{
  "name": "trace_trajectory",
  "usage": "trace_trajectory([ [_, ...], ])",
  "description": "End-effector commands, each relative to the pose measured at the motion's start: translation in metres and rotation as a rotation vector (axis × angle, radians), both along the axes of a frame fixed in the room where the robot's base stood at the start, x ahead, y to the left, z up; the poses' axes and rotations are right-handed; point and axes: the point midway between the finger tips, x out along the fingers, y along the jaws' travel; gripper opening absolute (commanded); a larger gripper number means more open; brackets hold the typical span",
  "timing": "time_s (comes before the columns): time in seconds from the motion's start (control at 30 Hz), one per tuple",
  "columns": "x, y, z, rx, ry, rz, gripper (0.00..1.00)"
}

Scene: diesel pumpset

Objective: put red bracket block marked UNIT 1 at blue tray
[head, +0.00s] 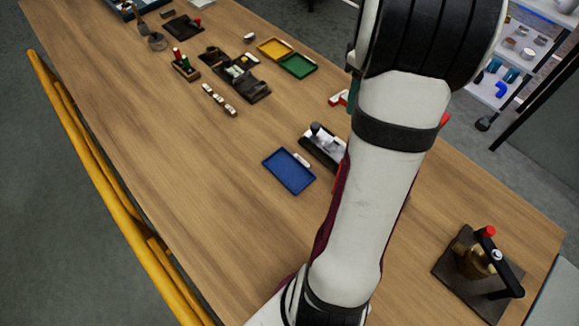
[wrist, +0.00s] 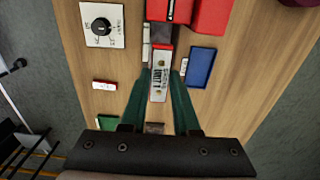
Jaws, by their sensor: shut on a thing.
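The red bracket block (wrist: 164,50) has a white label reading UNIT 1 on its near face. My gripper (wrist: 163,74) is shut on it, with one green finger on each side. The blue tray (wrist: 201,67) lies to the right of the held block in the wrist view, apart from it. In the head view the blue tray (head: 289,171) lies on the wooden table, its floor bare. My arm hides most of my gripper and the held block in the head view. I cannot tell the block's height above the table.
A dark fixture with a pale top (head: 324,142) stands beside the blue tray. A large red object (wrist: 208,15) and a white panel with a black knob (wrist: 103,25) are near the block. Yellow (head: 274,48) and green (head: 298,65) trays lie farther back. Table left of the blue tray is clear.

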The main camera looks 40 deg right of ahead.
Motion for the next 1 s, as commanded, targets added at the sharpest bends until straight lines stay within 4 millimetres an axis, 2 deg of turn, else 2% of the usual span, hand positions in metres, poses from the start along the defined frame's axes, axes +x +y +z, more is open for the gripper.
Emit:
trace_trajectory([
  [0.13,0.002,0.002,-0.003,0.001,0.001,0.002,0.00],
  [0.23,0.016,0.016,-0.021,0.003,0.005,0.010,0.00],
  [0.4,0.050,0.066,-0.072,0.004,0.009,0.016,0.00],
  [0.5,0.062,0.096,-0.099,0.003,0.007,0.013,0.00],
  [0.6,0.068,0.117,-0.115,0.001,0.003,0.006,0.00],
  [0.7,0.070,0.125,-0.122,-0.001,0.000,0.001,0.00],
  [1.0,0.070,0.125,-0.123,-0.001,-0.001,-0.001,0.00],
])
